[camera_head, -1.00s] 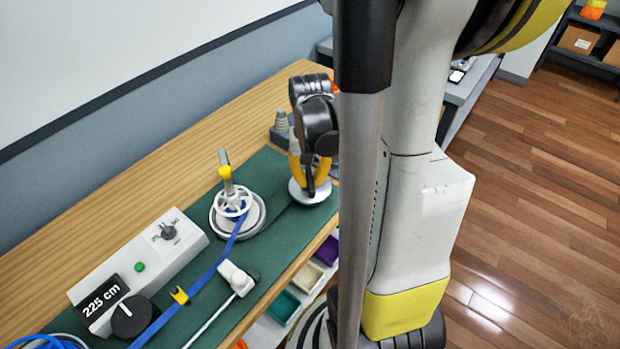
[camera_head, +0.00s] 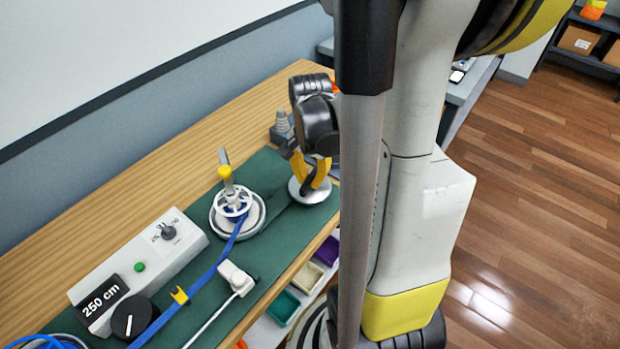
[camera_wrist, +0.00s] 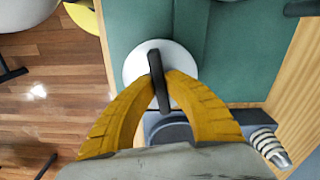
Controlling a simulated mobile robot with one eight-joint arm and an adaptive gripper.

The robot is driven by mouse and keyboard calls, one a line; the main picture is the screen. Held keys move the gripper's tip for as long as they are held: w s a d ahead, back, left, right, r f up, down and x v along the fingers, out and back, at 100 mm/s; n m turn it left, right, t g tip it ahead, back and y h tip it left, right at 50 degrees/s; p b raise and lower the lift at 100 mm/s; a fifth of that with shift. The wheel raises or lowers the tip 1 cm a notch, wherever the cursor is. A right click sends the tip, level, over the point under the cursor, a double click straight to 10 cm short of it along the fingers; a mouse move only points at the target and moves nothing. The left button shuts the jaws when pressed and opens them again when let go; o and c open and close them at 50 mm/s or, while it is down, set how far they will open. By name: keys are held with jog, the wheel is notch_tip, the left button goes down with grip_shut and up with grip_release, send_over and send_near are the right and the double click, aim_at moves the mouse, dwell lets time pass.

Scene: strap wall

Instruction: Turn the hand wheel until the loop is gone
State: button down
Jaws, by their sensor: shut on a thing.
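A pale round disc (camera_head: 313,190) sits at the right end of the green mat and looks like the hand wheel. My gripper (camera_head: 313,185) is over it, fingers pointing down. In the wrist view, my yellow fingertips (camera_wrist: 161,85) are shut on a dark bar (camera_wrist: 158,80) that stands across the pale disc (camera_wrist: 135,65). A white spoked spool (camera_head: 233,203) with a yellow-topped post stands left of it. A blue strap (camera_head: 205,275) runs from the spool to the lower left, where blue curves (camera_head: 45,341) are cut off by the frame. I cannot make out a clear loop.
A white box (camera_head: 150,262) with a green button has a display reading 250 cm and a black knob (camera_head: 132,317). A white clamp-like piece (camera_head: 235,277) with a rod lies beside the strap. A ribbed grey post (camera_head: 282,122) stands behind my gripper. Bins hang below the front edge.

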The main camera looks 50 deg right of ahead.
dwell(0.4)
jog(key=c, duration=1.4)
grip_release()
jog(key=shift+r, duration=0.1)
notch_tip(320, 180, up, 12)
jog(key=shift+f, duration=0.1)
